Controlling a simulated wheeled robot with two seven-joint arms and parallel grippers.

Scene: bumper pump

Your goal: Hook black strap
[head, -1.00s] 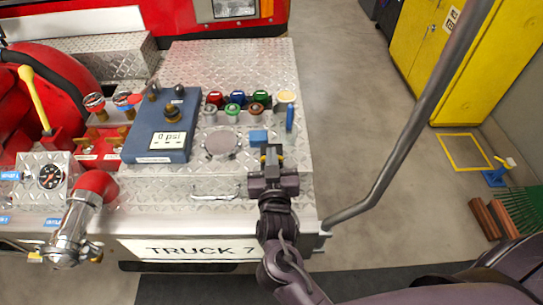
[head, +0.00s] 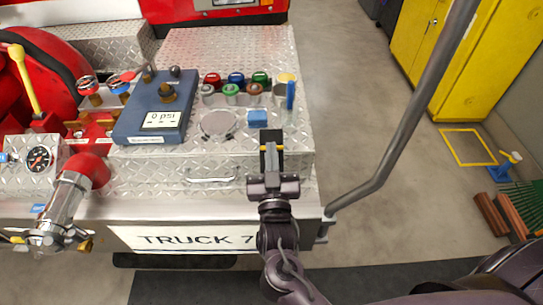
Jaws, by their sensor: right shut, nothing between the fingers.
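I cannot make out a black strap or a hook for it in the head view. My right gripper (head: 271,138) is over the front right part of the diamond-plate bumper deck (head: 250,55), fingers pointing away from me. It is shut and empty, just in front of a small blue block (head: 257,117). I cannot tell whether it touches the deck. My left gripper is not in view.
A blue control box (head: 156,105) reads 0 psi. Several coloured caps (head: 236,80) stand on the deck behind my gripper. A red pipe elbow (head: 88,171) and a gauge (head: 39,158) are at left. A grey rail (head: 410,125) rises at right.

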